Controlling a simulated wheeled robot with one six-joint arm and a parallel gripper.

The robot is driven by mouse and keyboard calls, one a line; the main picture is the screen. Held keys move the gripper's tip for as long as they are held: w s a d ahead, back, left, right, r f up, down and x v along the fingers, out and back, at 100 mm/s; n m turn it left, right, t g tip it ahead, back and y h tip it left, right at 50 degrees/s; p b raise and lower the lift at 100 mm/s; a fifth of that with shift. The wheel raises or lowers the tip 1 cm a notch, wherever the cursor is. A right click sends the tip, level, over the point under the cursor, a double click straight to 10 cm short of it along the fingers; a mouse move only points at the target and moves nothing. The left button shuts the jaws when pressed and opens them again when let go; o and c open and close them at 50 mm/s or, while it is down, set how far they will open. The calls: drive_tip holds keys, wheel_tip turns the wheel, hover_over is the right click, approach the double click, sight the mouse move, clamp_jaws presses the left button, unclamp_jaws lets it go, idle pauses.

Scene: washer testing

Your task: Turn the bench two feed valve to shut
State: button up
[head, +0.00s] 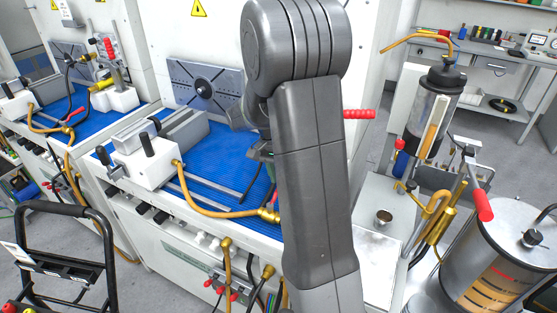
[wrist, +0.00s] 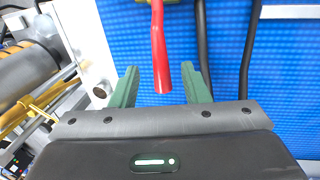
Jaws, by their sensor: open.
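A red lever handle (wrist: 158,40) hangs down into the wrist view over blue matting, with its lower end between the two green fingers of my gripper (wrist: 159,78). The fingers are open, with a visible gap on each side of the handle. A brass fitting (head: 268,214) on a yellow hose shows at the arm's left edge, on the nearer blue-topped bench (head: 225,150).
A grey-and-white fixture (head: 150,160) stands on the bench left of my arm. A red ribbed grip (head: 359,114) shows right of the arm. A steel tank (head: 500,260) and a red-handled lever (head: 483,205) stand at right. A black cart frame (head: 105,255) is at front left.

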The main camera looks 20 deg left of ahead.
wheel_tip(320, 180, up, 13)
drive_tip(key=a, duration=0.2)
drive_tip(key=shift+a, duration=0.3)
drive_tip(key=shift+w+f, duration=0.1)
